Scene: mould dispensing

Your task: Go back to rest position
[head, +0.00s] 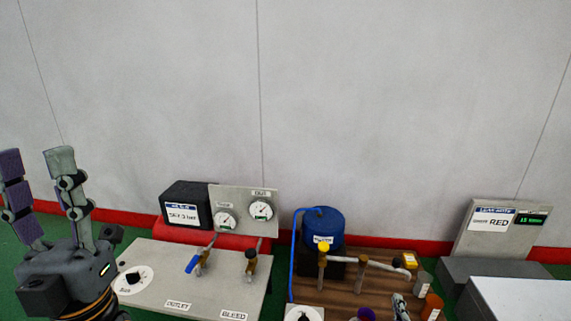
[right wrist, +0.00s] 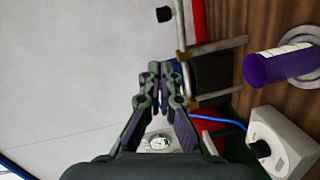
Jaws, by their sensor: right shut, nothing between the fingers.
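My left gripper (head: 36,160) stands at the left edge of the head view, fingers pointing up. Its fingers are apart with nothing between them, in front of the grey panel's left end. My right gripper (right wrist: 160,72) is in the middle of the right wrist view with its fingertips together and nothing held. Only a small part of it shows at the bottom edge of the head view (head: 400,307). Beyond it in the wrist view are a metal pipe and the wooden board.
The grey panel (head: 222,292) carries valves and gauges (head: 261,210). The wooden board (head: 388,290) holds a blue tank (head: 323,226), pipes and small cups (head: 433,305). A purple cylinder (right wrist: 270,66) stands beside a dial box (right wrist: 283,140). A display (head: 500,229) stands at right.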

